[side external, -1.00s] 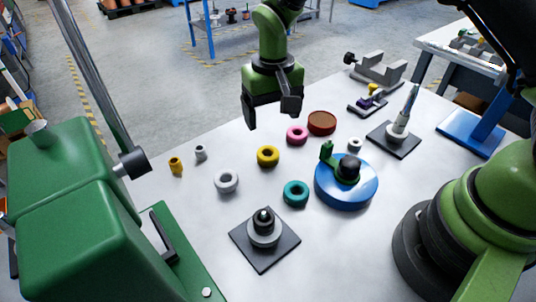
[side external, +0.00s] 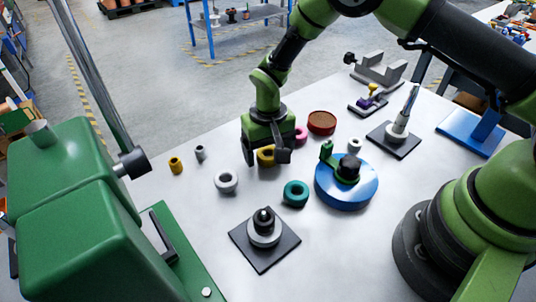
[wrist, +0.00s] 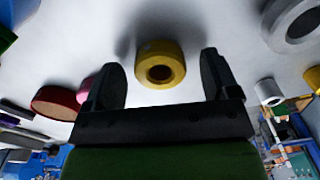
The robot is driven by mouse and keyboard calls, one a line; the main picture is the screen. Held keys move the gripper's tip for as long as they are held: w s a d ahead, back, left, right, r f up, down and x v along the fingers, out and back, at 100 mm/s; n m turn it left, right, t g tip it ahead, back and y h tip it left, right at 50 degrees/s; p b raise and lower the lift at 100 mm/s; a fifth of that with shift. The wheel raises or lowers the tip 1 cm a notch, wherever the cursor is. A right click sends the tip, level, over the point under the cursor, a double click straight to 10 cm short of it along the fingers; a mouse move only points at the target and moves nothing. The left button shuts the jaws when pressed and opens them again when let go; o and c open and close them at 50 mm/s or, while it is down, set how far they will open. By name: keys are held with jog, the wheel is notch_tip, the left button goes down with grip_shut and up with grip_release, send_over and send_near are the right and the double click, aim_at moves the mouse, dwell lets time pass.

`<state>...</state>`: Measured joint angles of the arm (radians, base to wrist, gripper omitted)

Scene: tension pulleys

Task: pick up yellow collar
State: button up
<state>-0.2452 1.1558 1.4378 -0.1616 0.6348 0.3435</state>
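A yellow ring-shaped collar (side external: 265,157) lies flat on the light table, partly hidden by my gripper in the side view. The wrist view shows the yellow collar (wrist: 160,64) whole, with its hole facing the camera, roughly between my two fingers. My gripper (side external: 265,160) is open and low over the collar, with one finger on each side. In the wrist view my gripper (wrist: 161,72) has clear space between each finger and the collar. Nothing is held. How far the fingertips are above the table is hard to tell.
A pink ring (side external: 301,134) sits close behind my gripper, with a brown disc (side external: 321,122) beyond. A grey ring (side external: 226,180), a teal ring (side external: 295,193) and a blue pulley (side external: 347,184) are nearby. A small yellow cylinder (side external: 176,165) stands at left.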

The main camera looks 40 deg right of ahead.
jog(key=c, duration=1)
jog(key=shift+o, duration=0.2)
jog(key=shift+r, duration=0.1)
